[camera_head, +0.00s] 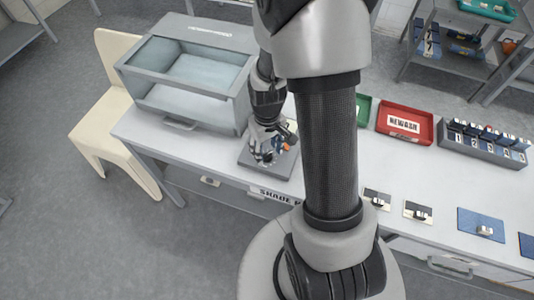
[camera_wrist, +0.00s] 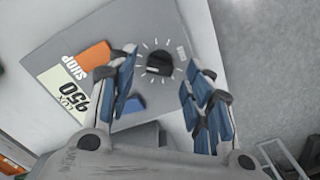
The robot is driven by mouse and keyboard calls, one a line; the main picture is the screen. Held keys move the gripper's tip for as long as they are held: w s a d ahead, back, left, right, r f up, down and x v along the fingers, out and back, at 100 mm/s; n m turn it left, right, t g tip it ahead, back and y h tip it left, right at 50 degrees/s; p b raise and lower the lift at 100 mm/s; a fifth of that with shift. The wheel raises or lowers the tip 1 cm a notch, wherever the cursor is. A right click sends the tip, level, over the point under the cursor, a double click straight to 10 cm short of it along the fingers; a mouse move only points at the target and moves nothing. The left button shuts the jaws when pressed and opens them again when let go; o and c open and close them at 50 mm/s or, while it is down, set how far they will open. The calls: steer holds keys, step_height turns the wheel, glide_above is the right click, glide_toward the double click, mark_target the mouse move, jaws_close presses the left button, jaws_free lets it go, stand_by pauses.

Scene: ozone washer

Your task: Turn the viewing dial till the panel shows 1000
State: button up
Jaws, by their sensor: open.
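The viewing dial (camera_wrist: 160,64) is a round black knob with white tick marks around it, on a grey panel (camera_wrist: 75,45). Its display (camera_wrist: 72,98) reads LUX 950, upside down in the wrist view. In the head view my gripper (camera_head: 268,150) is over the grey panel box (camera_head: 252,163) on the bench. The dial is hidden there.
A glass-topped cabinet (camera_head: 190,72) stands on the bench to the left. A red NEWASH tray (camera_head: 405,122), a rack of numbered items (camera_head: 485,142) and small plates (camera_head: 418,211) lie to the right. A cream chair (camera_head: 110,120) stands left of the bench.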

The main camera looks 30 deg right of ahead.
steer(key=shift+f, duration=0.8)
steer(key=shift+c, duration=0.3)
steer(key=c, duration=1)
steer(key=shift+m, duration=1.3)
steer(key=o, duration=1.1)
steer(key=shift+c, duration=0.2)
